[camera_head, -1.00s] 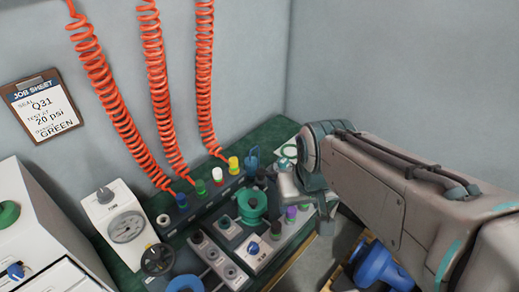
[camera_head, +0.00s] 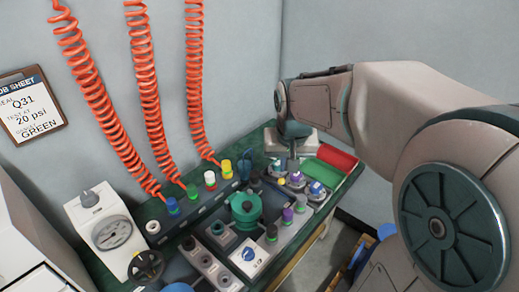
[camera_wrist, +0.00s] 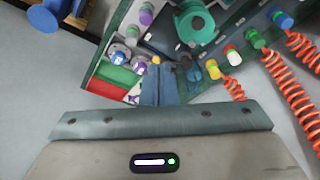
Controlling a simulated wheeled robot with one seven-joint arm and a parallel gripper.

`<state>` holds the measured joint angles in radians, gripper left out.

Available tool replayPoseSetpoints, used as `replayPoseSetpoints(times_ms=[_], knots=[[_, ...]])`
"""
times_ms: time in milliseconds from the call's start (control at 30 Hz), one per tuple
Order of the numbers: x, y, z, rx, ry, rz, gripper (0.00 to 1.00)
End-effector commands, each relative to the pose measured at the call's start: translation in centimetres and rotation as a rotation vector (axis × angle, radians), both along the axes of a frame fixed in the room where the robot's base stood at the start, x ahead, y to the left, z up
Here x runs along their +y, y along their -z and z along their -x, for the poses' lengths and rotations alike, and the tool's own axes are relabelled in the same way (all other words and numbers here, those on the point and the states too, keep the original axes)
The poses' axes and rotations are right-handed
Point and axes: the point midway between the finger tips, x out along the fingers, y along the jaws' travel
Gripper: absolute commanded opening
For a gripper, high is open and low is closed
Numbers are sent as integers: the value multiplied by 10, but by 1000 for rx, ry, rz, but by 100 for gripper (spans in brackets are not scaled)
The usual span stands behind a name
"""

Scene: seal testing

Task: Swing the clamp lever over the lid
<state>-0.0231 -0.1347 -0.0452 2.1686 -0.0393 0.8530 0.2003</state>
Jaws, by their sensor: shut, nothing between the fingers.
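The green round lid (camera_head: 246,207) sits on the test fixture in mid-bench; it also shows at the top of the wrist view (camera_wrist: 195,24). A dark upright part (camera_head: 256,184) stands beside it, and a small yellow knob (camera_head: 282,181) lies to its right. I cannot tell whether either belongs to the clamp lever. My gripper (camera_head: 292,165) points down, shut and empty, right of and behind the lid. In the wrist view its fingertips (camera_wrist: 158,72) appear close to the yellow knob (camera_wrist: 156,59); contact cannot be told.
Red and green trays (camera_head: 336,157) lie at the bench's right end. Several coloured fittings (camera_head: 210,180) line the back under orange coiled hoses (camera_head: 145,90). Purple-topped pieces (camera_head: 288,214) stand near the front edge. A gauge box (camera_head: 108,232) stands left.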

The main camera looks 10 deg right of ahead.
Motion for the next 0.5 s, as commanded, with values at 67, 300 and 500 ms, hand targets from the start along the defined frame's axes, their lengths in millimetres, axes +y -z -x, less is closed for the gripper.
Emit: replayPoseSetpoints(times_ms=[67, 300, 500], knots=[[-3, 15, -21, 2, 25, 0, 0], [-11, 46, -79, -4, 100, 4, 0], [-18, 79, -126, -11, 162, 11, 0]])
